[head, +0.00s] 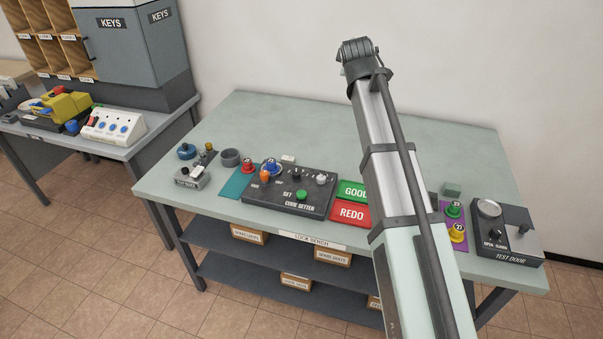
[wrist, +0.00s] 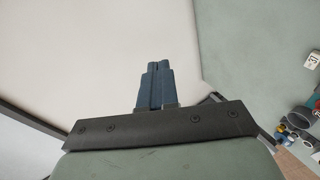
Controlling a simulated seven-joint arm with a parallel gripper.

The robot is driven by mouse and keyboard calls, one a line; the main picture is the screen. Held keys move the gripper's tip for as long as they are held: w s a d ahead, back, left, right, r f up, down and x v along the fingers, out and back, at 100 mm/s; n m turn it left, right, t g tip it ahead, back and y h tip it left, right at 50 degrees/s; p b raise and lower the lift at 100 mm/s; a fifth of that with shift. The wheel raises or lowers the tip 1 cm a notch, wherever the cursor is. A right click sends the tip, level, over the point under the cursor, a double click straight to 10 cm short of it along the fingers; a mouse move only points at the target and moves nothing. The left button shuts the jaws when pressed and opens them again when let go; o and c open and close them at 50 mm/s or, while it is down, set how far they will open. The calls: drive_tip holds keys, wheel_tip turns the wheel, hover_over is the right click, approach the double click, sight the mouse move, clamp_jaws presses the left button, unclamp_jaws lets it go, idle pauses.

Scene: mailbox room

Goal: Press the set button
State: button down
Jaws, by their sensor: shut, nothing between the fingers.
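The code setter (head: 290,190) is a dark grey box on the pale green lock bench, left of my arm in the head view. Its SET label sits beside a green round button (head: 301,195), which I take as the set button. The box also carries an orange knob, a blue piece and a white-topped knob. In the wrist view my gripper (wrist: 157,66) has its blue-grey fingers together with nothing between them. It is pointed towards a pale surface, away from the code setter. In the head view the fingers are not clearly visible.
Green GOOD (head: 353,190) and red REDO (head: 351,213) pads lie right of the code setter. A test door unit (head: 507,232) stands at the right end. Small lock parts (head: 191,178) and a grey ring (head: 230,157) sit at the left. The bench's back middle is clear.

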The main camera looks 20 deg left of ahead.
drive_tip(key=s+a+f+n+g+h, duration=0.25)
drive_tip(key=s+a+f, duration=0.45)
drive_tip(key=s+f, duration=0.45)
drive_tip(key=n+g+h, duration=0.2)
drive_tip(key=h, duration=0.2)
hover_over(300, 195)
wheel_tip(300, 195, down, 10)
drive_tip(key=shift+r, duration=0.25)
drive_tip(key=shift+f+y, duration=0.1)
drive_tip(key=shift+y, duration=0.15)
drive_tip(key=shift+f, duration=4.3)
drive_tip(key=shift+f, duration=0.1)
drive_tip(key=shift+f, duration=0.3)
